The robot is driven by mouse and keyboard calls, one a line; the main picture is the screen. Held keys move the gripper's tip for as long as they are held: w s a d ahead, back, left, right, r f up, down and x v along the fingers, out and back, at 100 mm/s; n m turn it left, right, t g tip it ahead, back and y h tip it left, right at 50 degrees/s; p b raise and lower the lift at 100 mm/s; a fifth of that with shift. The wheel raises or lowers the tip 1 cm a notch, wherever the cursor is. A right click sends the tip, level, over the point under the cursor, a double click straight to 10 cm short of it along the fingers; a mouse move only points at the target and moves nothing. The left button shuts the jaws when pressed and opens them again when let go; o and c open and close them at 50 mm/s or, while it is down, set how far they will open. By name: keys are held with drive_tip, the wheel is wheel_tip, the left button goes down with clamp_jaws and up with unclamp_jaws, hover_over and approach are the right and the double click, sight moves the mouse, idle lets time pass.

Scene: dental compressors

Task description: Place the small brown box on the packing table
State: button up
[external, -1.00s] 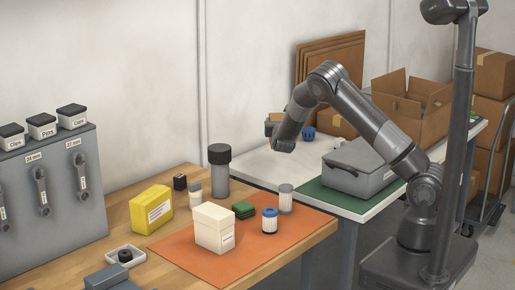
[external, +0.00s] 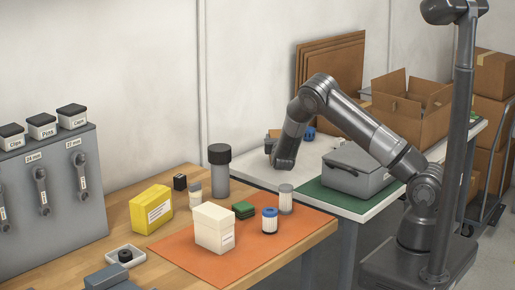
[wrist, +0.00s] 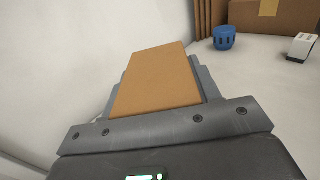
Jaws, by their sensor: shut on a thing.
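The small brown box (wrist: 157,80) fills the middle of the wrist view, between the two grey fingers of my gripper (wrist: 158,88). My gripper is shut on it. In the external view my gripper (external: 272,150) is low over the far left part of the white packing table (external: 240,172), and only a little of the brown box (external: 274,133) shows beside it. I cannot tell whether the box touches the table top.
A blue cap-like part (wrist: 224,37) and a small white block (wrist: 301,47) are on the table to the right. A grey case (external: 350,170) lies on a green mat (external: 318,198). An open carton (external: 411,110) and flat cardboard sheets (external: 327,75) stand at the back.

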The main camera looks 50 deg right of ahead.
drive_tip(key=shift+f, duration=0.55)
drive_tip(key=o, duration=1.2)
drive_tip(key=v, duration=1)
drive_tip(key=shift+s+a, duration=0.25)
drive_tip(key=s+d+r+m+g+y, duration=0.1)
drive_tip(key=s+d+r+m+g, duration=0.1)
drive_tip(key=s+r+m+g, duration=0.5)
drive_tip(key=s+d+r+m+g, duration=0.35)
drive_tip(key=s+r+m, duration=0.55)
drive_tip(key=s, duration=0.5)
drive_tip(key=s+a+r+m+t+y, duration=0.1)
drive_tip(key=s+a+r+m+y, duration=0.1)
drive_tip(key=s+a, duration=0.4)
drive_tip(key=s+a+r+m+t+y, duration=0.1)
drive_tip(key=s+a+r+m+y, duration=0.1)
drive_tip(key=s+a+m+y, duration=0.3)
drive_tip(key=s+a+r+m+t+y, duration=0.1)
drive_tip(key=s+a+r+m+y, duration=0.2)
drive_tip(key=s+a, duration=0.4)
drive_tip(key=shift+s+m+y, duration=0.5)
drive_tip(key=shift+s+y, duration=0.4)
drive_tip(key=shift+s, duration=0.25)
